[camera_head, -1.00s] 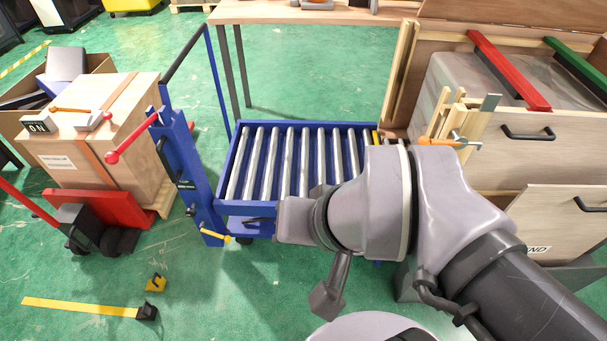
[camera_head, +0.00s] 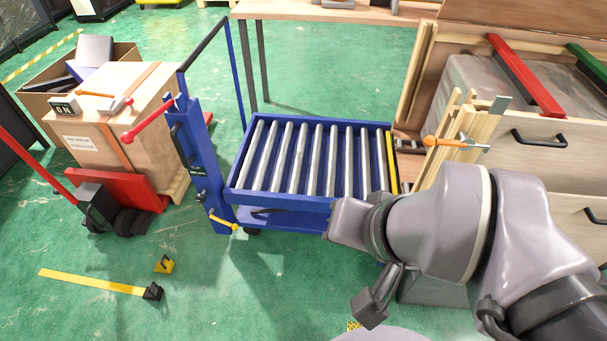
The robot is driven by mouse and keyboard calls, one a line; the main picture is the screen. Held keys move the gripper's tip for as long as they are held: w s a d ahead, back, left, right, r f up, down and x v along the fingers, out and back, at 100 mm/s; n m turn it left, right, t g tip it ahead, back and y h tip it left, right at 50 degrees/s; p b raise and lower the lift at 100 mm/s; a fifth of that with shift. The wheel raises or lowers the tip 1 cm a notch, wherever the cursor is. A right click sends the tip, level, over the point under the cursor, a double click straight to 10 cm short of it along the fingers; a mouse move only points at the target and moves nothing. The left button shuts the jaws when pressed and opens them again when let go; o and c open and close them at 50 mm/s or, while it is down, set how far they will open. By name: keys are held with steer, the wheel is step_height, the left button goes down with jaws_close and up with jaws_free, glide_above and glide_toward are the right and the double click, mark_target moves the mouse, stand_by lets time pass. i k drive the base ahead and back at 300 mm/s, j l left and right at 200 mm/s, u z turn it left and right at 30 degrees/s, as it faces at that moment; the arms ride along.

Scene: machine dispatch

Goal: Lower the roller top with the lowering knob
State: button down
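The roller top (camera_head: 255,184) is a blue frame with several silver rollers and a yellow strip at its right end. It stands raised and level on a blue cart, beside a blue post (camera_head: 196,150) at its left. The post carries a red-knobbed lever (camera_head: 147,123), a small dark knob (camera_head: 201,196) and a yellow-tipped lever (camera_head: 222,222) low down; I cannot tell for sure which is the lowering knob. My arm reaches in from the lower right, its grey wrist in front of the roller top's right front corner.
A wooden crate (camera_head: 95,125) on a red pallet truck (camera_head: 118,190) stands left of the post. A wooden machine cabinet (camera_head: 550,150) with a red bar (camera_head: 525,75) is at the right. The green floor in front of the cart is clear apart from yellow markers (camera_head: 90,282).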

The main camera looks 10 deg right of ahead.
mark_target(200, 199)
steer(key=i+j, duration=0.15)
steer(key=j, duration=0.25)
steer(key=i+j, duration=0.15)
steer(key=j, duration=0.25)
steer(key=i+j, duration=0.15)
steer(key=j, duration=0.25)
steer(key=i+j+u, duration=0.1)
steer(key=j, duration=0.35)
steer(key=i+j, duration=0.2)
steer(key=j, duration=0.2)
